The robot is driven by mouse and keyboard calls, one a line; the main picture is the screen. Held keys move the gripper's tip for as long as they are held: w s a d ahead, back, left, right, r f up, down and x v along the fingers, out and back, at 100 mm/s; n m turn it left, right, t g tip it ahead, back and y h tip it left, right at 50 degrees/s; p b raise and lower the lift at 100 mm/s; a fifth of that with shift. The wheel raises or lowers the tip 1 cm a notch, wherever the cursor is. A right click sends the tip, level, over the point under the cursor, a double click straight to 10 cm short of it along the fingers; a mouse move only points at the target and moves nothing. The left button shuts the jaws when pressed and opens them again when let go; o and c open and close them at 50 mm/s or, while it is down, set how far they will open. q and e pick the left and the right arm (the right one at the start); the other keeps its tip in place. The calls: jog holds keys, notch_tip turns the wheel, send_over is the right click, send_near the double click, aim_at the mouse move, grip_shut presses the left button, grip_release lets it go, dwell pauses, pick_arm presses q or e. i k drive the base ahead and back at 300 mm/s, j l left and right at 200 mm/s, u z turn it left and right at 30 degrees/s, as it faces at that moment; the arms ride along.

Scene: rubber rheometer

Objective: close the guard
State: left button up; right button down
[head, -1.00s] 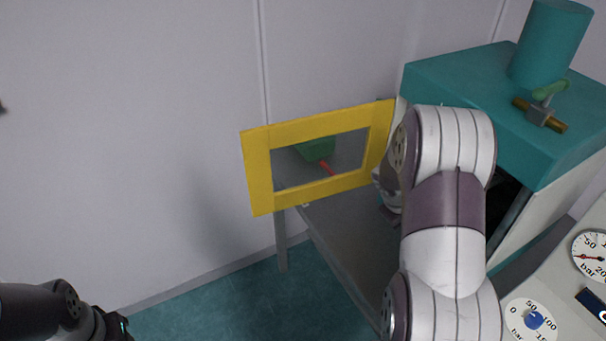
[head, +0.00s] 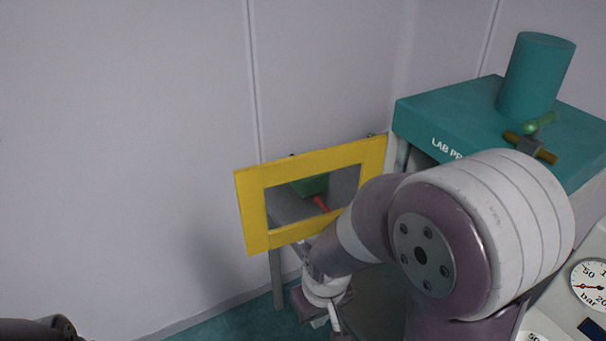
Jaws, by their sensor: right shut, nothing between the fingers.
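The guard is a yellow rectangular frame (head: 252,213) with a see-through window. It stands swung out to the left of the teal lab press (head: 455,118), with its right edge by the press's left side, so it is open. My right arm crosses in front of the press and hides most of its opening. My right gripper (head: 335,322) is low, below the guard's lower edge, shut and empty, partly hidden by its own wrist. I cannot tell whether it touches the guard. Only a piece of my left arm shows at the bottom left; its gripper is out of the picture.
A green object (head: 311,186) and a red piece (head: 320,204) show through the guard's window. A brass and green valve (head: 531,145) and a teal cylinder (head: 537,75) sit on the press. A panel with a gauge (head: 589,284) is at right. Wall and floor at left are clear.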

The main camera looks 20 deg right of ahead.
aim_at(250, 182)
jog(key=i+j+z, duration=0.1)
jog(key=i+z, duration=0.2)
jog(key=z, duration=0.15)
jog(key=i+j+z, duration=0.15)
jog(key=z, duration=0.35)
jog(key=i+j+z, duration=0.55)
jog(key=z, duration=0.4)
jog(key=j+z, duration=1.4)
jog(key=k+j+z, duration=0.1)
jog(key=j+z, duration=0.4)
jog(key=k+l+z, duration=0.1)
jog(key=k+l, duration=0.4)
